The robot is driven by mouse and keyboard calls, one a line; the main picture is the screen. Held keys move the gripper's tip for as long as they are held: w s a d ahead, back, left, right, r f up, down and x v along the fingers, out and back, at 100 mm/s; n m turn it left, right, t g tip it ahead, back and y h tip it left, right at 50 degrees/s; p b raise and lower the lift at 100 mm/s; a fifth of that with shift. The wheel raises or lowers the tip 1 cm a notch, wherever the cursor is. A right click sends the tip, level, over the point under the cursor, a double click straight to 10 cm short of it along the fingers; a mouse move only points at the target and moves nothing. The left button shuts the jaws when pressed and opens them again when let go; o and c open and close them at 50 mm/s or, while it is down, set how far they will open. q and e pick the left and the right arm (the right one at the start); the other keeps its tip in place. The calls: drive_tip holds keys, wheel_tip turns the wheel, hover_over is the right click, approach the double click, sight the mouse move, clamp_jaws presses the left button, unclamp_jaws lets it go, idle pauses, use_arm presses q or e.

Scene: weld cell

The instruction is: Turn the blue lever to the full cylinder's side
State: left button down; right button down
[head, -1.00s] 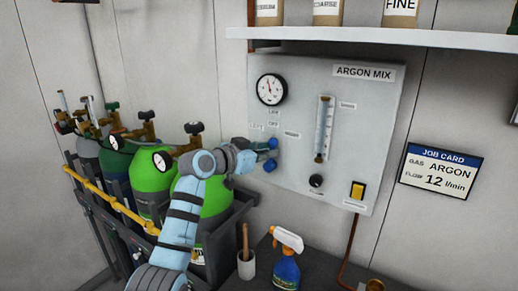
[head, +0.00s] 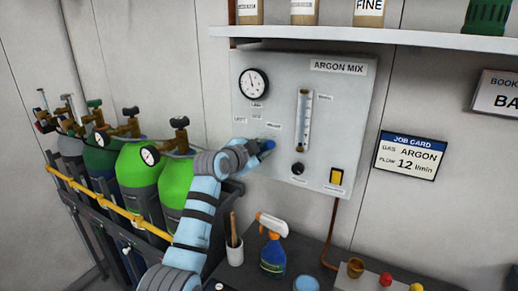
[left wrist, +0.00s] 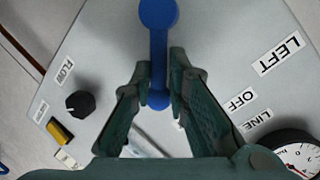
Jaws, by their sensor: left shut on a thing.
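The blue lever (head: 269,145) is on the grey argon panel (head: 345,105), below the round gauge (head: 254,83). My left gripper (head: 263,151) is at the lever, and my wrist partly hides it. In the left wrist view the blue lever (left wrist: 158,40) runs from a round end at the top edge down between the two fingers (left wrist: 160,80), which are shut on its lower part. LEFT, OFF and LINE labels show to the right there. Two bright green cylinders (head: 138,178) stand at the left; a small dial (head: 150,155) there is too small to read. My right gripper is out of view.
A flow tube (head: 304,120), black knob (head: 298,168) and yellow switch (head: 336,177) are right of the lever. A spray bottle (head: 272,245) and a cup (head: 235,252) stand on the bench below. A shelf (head: 370,36) runs above the panel.

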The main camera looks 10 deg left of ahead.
use_arm(q)
drive_tip(key=shift+r, duration=0.1)
idle(0.3)
drive_tip(key=c, duration=1.6)
unclamp_jaws()
drive_tip(key=shift+d, duration=0.15)
drive_tip(key=shift+s, duration=0.1)
